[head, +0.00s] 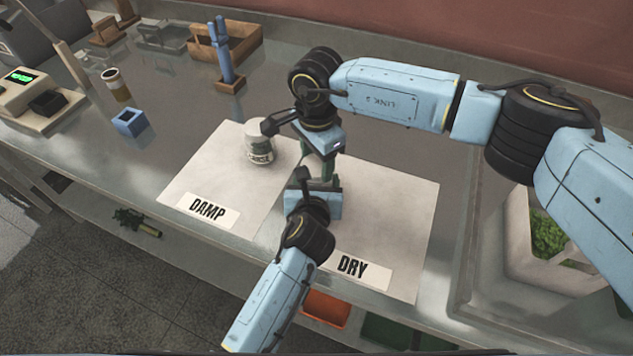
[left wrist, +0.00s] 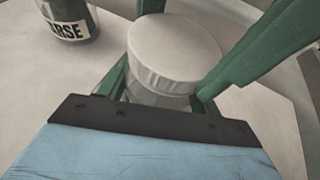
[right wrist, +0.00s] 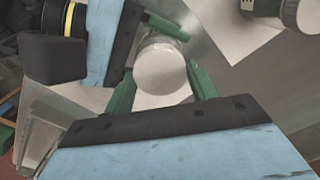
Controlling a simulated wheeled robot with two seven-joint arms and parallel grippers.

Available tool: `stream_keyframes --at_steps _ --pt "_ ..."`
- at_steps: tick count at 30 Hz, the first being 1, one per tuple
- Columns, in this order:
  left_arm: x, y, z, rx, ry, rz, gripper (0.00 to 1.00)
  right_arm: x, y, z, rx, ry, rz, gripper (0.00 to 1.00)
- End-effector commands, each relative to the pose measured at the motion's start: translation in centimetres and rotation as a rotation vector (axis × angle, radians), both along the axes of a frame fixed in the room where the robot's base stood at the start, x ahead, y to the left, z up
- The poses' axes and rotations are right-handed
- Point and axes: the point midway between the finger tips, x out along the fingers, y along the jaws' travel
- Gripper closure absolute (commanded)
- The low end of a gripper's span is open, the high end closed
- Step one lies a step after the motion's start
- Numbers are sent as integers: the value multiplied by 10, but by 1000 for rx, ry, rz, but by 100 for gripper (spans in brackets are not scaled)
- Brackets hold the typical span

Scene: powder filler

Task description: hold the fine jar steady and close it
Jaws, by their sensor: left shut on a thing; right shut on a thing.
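The fine jar shows in the left wrist view as a white ribbed lid (left wrist: 172,52) on a clear body (left wrist: 150,97). In the right wrist view I look down on its round lid (right wrist: 161,67). In the head view my grippers hide most of it, above the DRY sheet (head: 400,215). My left gripper (head: 315,182) is shut on the jar's body from the front. My right gripper (head: 322,160) reaches down from above, shut at the lid with green fingers on both sides. The lid sits on top of the jar; I cannot tell how tight it is.
The coarse jar (head: 260,150), white-lidded, stands on the DAMP sheet (head: 190,180) to the left. A wooden tray (head: 240,42) stands behind. A planter (head: 540,255) is at right.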

Motion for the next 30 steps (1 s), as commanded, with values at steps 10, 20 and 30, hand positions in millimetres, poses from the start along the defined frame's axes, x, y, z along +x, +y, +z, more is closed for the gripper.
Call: stream_keyframes --at_steps 10,20,30 --pt "0 0 -1 0 1 0 100 0 0 0 1 1 -103 71" --pt "0 0 -1 0 1 1 100 0 0 0 0 1 -101 22" --pt "0 1 0 0 1 1 100 0 0 13 -1 2 -101 22"
